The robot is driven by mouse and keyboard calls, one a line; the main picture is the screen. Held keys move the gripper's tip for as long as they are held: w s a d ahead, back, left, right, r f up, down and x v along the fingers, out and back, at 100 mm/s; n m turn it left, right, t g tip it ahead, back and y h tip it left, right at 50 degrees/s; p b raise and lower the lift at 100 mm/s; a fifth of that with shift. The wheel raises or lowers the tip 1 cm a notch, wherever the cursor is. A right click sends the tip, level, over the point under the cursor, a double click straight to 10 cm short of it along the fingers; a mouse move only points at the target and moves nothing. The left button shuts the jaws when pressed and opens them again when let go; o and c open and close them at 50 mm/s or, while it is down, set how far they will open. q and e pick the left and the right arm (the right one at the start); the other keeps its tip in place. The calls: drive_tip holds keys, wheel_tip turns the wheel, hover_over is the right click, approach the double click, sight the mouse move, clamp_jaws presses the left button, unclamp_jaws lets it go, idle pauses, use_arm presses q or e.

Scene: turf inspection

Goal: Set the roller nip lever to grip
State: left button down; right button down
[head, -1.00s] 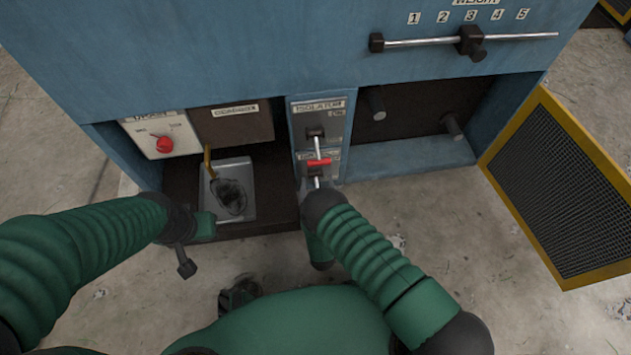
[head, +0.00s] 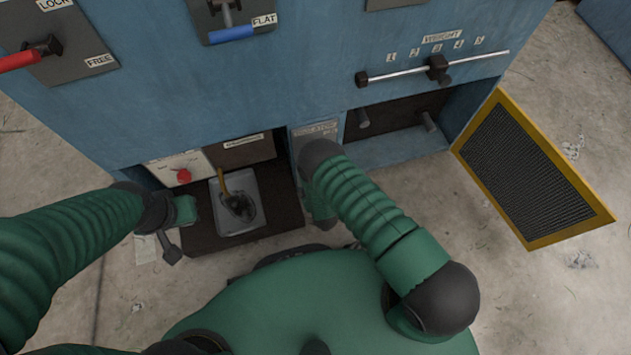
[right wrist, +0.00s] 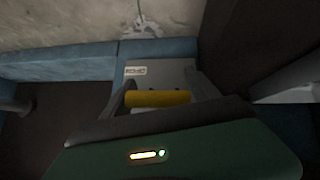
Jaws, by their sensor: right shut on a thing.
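In the right wrist view, my right gripper (right wrist: 160,97) is shut on a yellow bar handle (right wrist: 158,98). A grey plate with a small white label (right wrist: 136,71) lies behind the handle; I cannot read the label. In the head view, my right arm hides this gripper and most of the narrow grey isolator panel (head: 316,130). I cannot read any roller nip label, nor tell the held lever's setting.
A red-handled lever (head: 20,60) with LOCK and FREE labels and a blue-handled lever (head: 231,34) are on the machine's upper face. A weight slider (head: 438,68) is at right. A red knob (head: 184,175) and grey tray (head: 227,221) are low left. A yellow-framed mesh guard (head: 533,165) stands right.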

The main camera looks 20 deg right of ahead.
drive_tip(key=shift+a+r+g+p, duration=0.1)
drive_tip(key=shift+r+g+p, duration=0.2)
drive_tip(key=shift+g, duration=0.3)
drive_tip(key=shift+a+r+g+p, duration=0.15)
drive_tip(key=shift+g+p, duration=0.1)
drive_tip(key=shift+g, duration=0.35)
drive_tip(key=shift+w+g, duration=0.1)
drive_tip(key=shift+g, duration=0.2)
drive_tip(key=c, duration=0.6)
unclamp_jaws()
drive_tip(key=shift+c, duration=0.2)
drive_tip(key=shift+o, duration=0.6)
drive_tip(key=shift+d, duration=0.1)
